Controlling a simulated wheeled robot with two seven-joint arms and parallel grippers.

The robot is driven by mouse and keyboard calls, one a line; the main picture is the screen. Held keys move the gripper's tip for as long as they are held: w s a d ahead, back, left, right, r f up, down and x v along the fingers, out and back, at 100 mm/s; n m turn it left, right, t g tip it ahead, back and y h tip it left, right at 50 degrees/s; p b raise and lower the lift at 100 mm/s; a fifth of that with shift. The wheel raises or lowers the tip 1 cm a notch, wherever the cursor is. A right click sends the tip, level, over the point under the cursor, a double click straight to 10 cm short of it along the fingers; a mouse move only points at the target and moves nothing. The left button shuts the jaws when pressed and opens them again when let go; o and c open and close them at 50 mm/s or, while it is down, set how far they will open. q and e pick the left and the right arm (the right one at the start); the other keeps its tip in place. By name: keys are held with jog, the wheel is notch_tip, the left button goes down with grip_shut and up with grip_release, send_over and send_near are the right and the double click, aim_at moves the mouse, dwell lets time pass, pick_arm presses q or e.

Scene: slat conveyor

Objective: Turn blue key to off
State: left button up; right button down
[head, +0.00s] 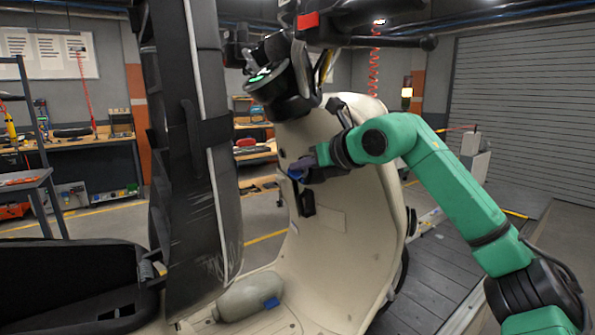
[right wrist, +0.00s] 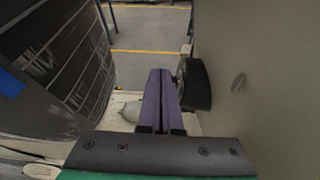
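A cream scooter front shield (head: 325,225) fills the middle of the head view. A small blue piece (head: 296,174), which looks like the blue key, shows on its inner face at my right fingertips. My right gripper (head: 303,168) reaches in from the right and points left. In the right wrist view its two purple fingers (right wrist: 160,75) lie side by side with no clear gap, so it looks shut. The key does not show there, and I cannot tell whether the fingers touch it or which way it is turned. My left gripper is not in view.
A black block (right wrist: 194,84) juts from the shield beside the fingers; a black hook (head: 307,203) shows below them. The dark strapped upright (head: 190,150) stands left. The dashboard (head: 272,80) is above. A grey-green bottle (head: 245,298) lies on the footboard.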

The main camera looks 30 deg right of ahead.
jog(key=shift+f, duration=0.55)
jog(key=r+v, duration=0.1)
jog(key=v, duration=0.7)
jog(key=shift+w+r, duration=0.15)
jog(key=shift+r, duration=0.1)
jog(key=shift+d+f, duration=0.1)
